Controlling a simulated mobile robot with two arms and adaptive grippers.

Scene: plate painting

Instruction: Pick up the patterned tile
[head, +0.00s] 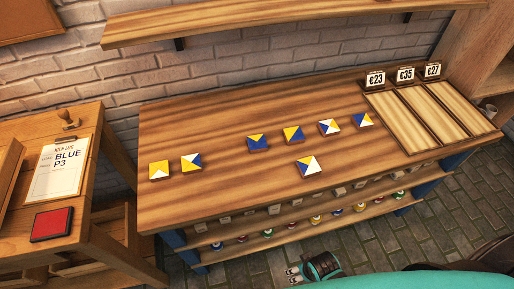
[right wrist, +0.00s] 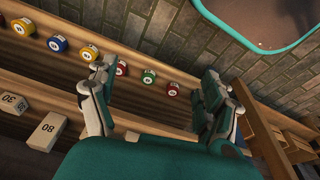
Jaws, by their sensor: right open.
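Several square tiles with triangles of yellow, blue and white lie flat on the wooden table in the head view. One patterned tile (head: 308,167) lies alone nearer the front edge. The others form a row behind it, from a yellow and white tile (head: 159,170) at the left to a blue, yellow and white tile (head: 363,120) at the right. Which one the task means cannot be told. My right gripper (head: 294,273) is low in front of the table, apart from all tiles. In the right wrist view it (right wrist: 155,90) is open and empty. My left gripper is out of view.
Wooden trays (head: 403,121) with price cards (head: 405,74) stand at the table's right end. A shelf below holds numbered paint pots (right wrist: 57,43) and blocks (right wrist: 47,131). A side table at left bears a clipboard (head: 60,168), a stamp (head: 68,120) and a red pad (head: 52,223).

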